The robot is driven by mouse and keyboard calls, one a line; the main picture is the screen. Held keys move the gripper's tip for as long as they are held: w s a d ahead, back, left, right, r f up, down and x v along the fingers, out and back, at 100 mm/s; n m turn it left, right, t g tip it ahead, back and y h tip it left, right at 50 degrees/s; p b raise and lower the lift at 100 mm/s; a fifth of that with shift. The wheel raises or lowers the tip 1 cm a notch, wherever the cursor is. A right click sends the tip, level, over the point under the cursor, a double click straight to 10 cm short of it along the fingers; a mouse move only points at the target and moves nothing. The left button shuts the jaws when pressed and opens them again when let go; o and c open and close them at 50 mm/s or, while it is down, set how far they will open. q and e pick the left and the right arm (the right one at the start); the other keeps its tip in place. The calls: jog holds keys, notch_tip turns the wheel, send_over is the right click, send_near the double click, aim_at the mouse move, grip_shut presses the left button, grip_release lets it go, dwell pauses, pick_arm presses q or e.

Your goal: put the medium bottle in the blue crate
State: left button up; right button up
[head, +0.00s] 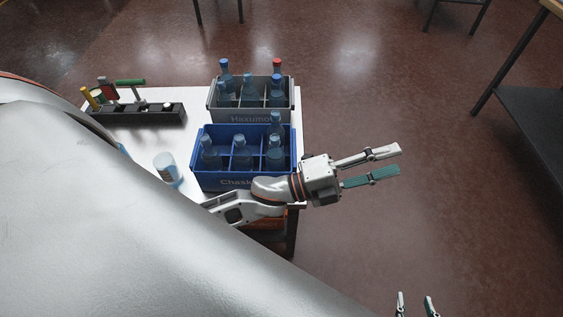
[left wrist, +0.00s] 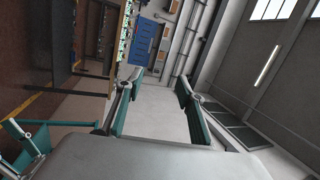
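The blue crate (head: 209,179) stands on the white table, with several clear bottles in its compartments. A clear container with a pale label (head: 168,168) stands on the table just left of the crate; I cannot tell whether this or a bottle in a crate is the medium bottle. My left gripper (head: 397,160) is open and empty, right of the crate and past the table edge; its spread fingers also show in the left wrist view (left wrist: 158,82). My right gripper (head: 414,296) shows only its two separated, empty fingertips at the bottom edge.
A grey crate (head: 227,115) with several bottles, blue and red caps, stands behind the blue one. A black rack (head: 140,114) with tools lies at the table's back left. Open floor (head: 400,90) lies to the right.

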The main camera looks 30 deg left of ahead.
pick_arm(q)
jog(key=s+a+f+n+t+y, duration=0.1)
jog(key=a+f+n+y, duration=0.45)
jog(key=f+n, duration=0.3)
jog(key=s+a+f+n+y, duration=0.2)
jog(key=a+f+n+y, duration=0.4)
jog(key=f, duration=0.3)
jog(key=s+a+f+n+g+y, duration=0.1)
jog(key=s+a+f+n+g, duration=0.1)
jog(key=s+a+f+n, duration=0.1)
jog(key=s+a+f+n+g+y, duration=0.1)
jog(key=s+a+f+n, duration=0.2)
jog(key=s+f+n, duration=0.2)
notch_tip(320, 180, down, 4)
jog(key=shift+s+f+g, duration=0.1)
jog(key=shift+s+g, duration=0.3)
jog(key=shift+s, duration=0.65)
